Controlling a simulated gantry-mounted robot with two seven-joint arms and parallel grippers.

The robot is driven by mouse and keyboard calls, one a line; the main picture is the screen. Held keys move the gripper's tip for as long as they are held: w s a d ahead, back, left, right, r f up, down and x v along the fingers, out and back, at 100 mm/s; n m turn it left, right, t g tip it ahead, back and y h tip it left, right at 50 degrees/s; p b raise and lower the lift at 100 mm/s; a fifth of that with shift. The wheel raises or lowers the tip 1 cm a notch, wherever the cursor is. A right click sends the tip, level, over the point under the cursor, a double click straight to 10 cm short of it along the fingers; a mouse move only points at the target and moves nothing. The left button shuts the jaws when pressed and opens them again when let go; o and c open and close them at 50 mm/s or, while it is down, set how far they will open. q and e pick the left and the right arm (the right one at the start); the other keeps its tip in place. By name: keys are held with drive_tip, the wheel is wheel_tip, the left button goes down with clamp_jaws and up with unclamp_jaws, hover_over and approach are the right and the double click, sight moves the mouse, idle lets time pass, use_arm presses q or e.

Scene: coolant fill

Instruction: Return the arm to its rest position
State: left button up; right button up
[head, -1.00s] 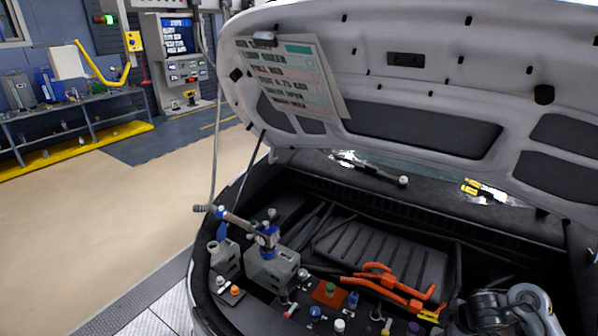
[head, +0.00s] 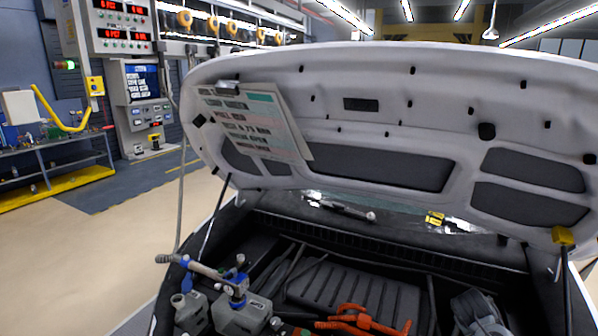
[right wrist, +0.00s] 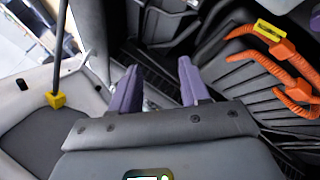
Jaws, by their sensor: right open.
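My right gripper (right wrist: 160,90) shows in the right wrist view with its two purple fingers spread apart and nothing between them. It is above the side of the engine bay, near the raised hood. In the head view, part of my right arm (head: 478,312) shows at the lower right, over the engine bay, and its fingers cannot be seen. My left gripper is not in view. The coolant fill tool (head: 205,271), with a grey hose and blue parts, sits on the grey reservoir (head: 240,318) at the lower left of the bay.
The white hood (head: 370,120) stands open above the bay, with a printed sheet (head: 255,122) on its underside. Orange cables (head: 360,322) cross the bay. A yellow block (head: 563,236) joins a hood strut at the right. Open floor (head: 100,240) lies to the left.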

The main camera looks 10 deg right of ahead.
drive_tip(key=s+a+f+n+y, duration=0.2)
drive_tip(key=s+a+f, duration=0.2)
drive_tip(key=a+f, duration=0.7)
drive_tip(key=s+a+f+n+t+y, duration=0.1)
drive_tip(key=s+a+f+y, duration=0.1)
drive_tip(key=s+a, duration=0.65)
drive_tip(key=s+a+f+n+y, duration=0.1)
drive_tip(key=s+a+f, duration=0.2)
drive_tip(key=s+a, duration=0.55)
drive_tip(key=s+a+r+y, duration=0.3)
drive_tip(key=s+a+r, duration=0.1)
drive_tip(key=s+a, duration=0.6)
use_arm(q)
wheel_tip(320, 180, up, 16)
drive_tip(key=p, duration=1.6)
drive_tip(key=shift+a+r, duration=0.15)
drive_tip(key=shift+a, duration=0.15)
use_arm(e)
wheel_tip(320, 180, up, 16)
drive_tip(key=w, duration=0.1)
drive_tip(key=shift+a+r+m, duration=0.15)
drive_tip(key=shift+a+m, duration=0.1)
drive_tip(key=shift+m, duration=0.05)
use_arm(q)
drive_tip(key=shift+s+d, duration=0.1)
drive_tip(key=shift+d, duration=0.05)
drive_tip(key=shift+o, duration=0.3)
